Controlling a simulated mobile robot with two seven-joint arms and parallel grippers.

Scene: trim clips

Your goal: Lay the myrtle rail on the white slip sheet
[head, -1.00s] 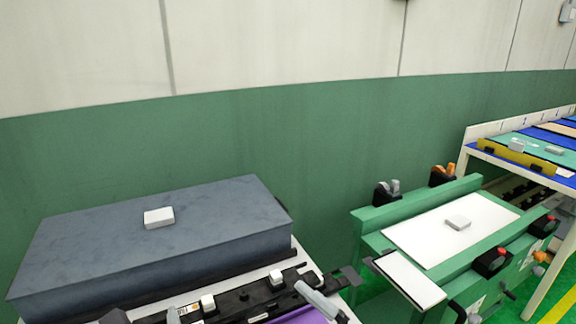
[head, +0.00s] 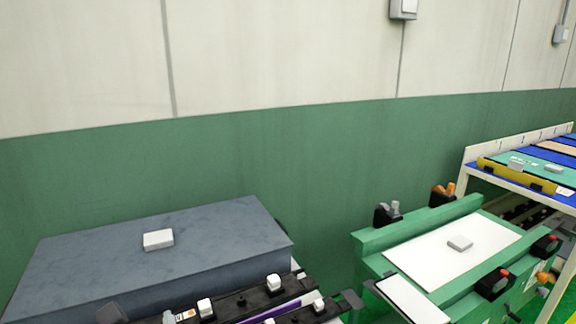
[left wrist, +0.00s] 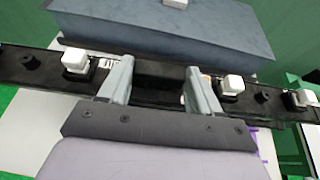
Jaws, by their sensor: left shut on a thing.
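My left gripper (left wrist: 160,92) is shut on a long, near-black rail (left wrist: 165,75) in the left wrist view, its grey fingers reaching across it. White clips (left wrist: 75,60) stand along the rail's top; no green tint shows, so I cannot confirm it is the myrtle one. My right gripper is not in view.
A big slate-blue block (head: 100,262) with a small white box (head: 158,239) on top stands behind the rails. Black and orange clamps (head: 442,195) and red-knobbed clamps (head: 495,283) line the bench. A white panel (head: 412,300) sticks out at its front left.

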